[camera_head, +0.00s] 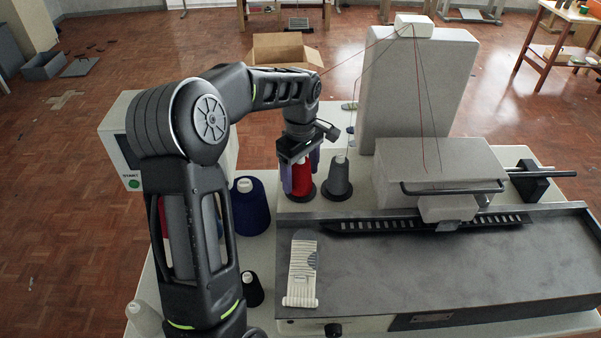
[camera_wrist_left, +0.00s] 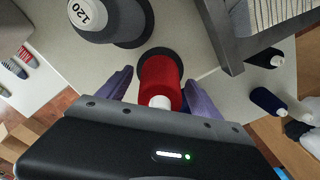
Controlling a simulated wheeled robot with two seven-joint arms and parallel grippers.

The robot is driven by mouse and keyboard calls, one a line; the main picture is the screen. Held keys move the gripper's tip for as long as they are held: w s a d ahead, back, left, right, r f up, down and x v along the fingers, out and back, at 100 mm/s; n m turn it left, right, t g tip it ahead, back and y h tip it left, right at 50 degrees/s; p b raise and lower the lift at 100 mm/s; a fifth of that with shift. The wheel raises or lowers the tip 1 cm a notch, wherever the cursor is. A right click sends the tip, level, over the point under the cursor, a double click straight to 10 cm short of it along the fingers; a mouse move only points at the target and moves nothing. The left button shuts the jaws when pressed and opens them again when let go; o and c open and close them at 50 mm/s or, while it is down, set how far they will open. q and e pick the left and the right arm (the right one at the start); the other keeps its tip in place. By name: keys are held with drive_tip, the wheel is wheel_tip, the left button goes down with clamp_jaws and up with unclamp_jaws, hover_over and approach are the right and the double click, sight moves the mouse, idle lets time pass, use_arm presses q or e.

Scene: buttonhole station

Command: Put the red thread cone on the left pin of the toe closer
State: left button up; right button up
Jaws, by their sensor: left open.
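The red thread cone (camera_head: 303,178) stands upright on a dark round base, the left of two at the toe closer (camera_head: 420,170); the pin inside is hidden. In the wrist view the red cone (camera_wrist_left: 163,75) is between the purple fingers. My left gripper (camera_head: 301,172) is over the cone from above, its fingers open on either side, with small gaps visible in the wrist view (camera_wrist_left: 158,92). A grey thread cone (camera_head: 338,180) stands on the right base; it also shows in the wrist view (camera_wrist_left: 112,18). My right gripper is out of view.
A navy cone (camera_head: 250,208), a black cone (camera_head: 253,290) and a pale cone (camera_head: 144,318) stand on the table at left. A striped sock (camera_head: 303,268) lies on the machine's grey bed. A box with a START button (camera_head: 126,160) stands behind my left arm.

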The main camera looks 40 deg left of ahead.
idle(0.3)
use_arm(q)
wheel_tip(320, 180, up, 8)
drive_tip(key=shift+f+b, duration=0.1)
drive_tip(key=shift+b, duration=0.4)
idle(0.8)
